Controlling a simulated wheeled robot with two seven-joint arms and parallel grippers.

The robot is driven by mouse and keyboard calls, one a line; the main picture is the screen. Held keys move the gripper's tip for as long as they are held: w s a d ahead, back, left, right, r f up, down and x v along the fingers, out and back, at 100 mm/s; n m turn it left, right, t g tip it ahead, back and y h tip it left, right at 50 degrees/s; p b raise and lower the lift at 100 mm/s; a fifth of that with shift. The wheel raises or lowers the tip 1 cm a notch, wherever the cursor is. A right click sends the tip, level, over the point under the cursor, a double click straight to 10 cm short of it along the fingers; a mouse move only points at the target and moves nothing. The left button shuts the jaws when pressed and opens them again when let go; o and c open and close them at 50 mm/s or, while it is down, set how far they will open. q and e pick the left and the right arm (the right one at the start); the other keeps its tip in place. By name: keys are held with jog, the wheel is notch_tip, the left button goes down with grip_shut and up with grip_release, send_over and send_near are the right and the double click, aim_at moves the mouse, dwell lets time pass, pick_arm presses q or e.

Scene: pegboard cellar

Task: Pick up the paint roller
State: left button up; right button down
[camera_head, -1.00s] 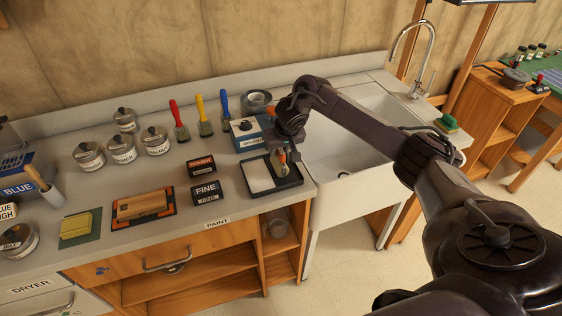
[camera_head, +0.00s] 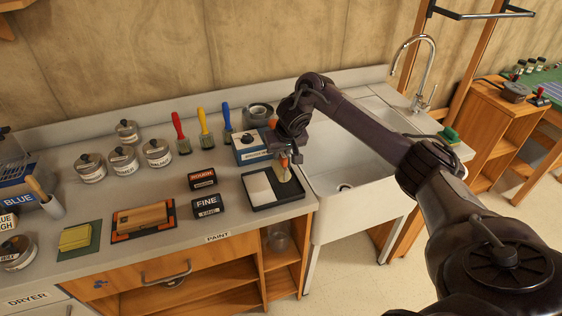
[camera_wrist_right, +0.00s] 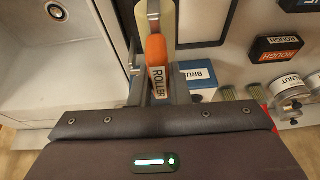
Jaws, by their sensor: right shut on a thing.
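The paint roller has an orange handle labelled ROLLER and a cream sleeve (camera_head: 284,174). My right gripper (camera_head: 287,155) is shut on its handle, just above the right part of the black paint tray (camera_head: 284,198). In the right wrist view, the orange handle (camera_wrist_right: 156,52) lies between the fingers of my right gripper (camera_wrist_right: 159,82), with the pale sleeve beyond it at the top edge. The fingers and wrist partly hide the handle in the head view. My left gripper is not in view.
A blue-and-white box (camera_head: 251,147) stands close behind the tray. The sink (camera_head: 345,168) is just right of it. FINE (camera_head: 207,205) and ROUGH (camera_head: 202,178) blocks lie to the left. Brushes (camera_head: 205,135) and lidded tins (camera_head: 124,160) stand farther left.

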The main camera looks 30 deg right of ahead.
notch_tip(320, 180, up, 5)
jog(key=shift+w+f, duration=0.1)
jog(key=shift+f, duration=0.05)
notch_tip(320, 180, up, 12)
jog(key=p, duration=0.6)
jog(key=shift+f, duration=0.15)
jog(key=c, duration=2)
grip_release()
grip_shut()
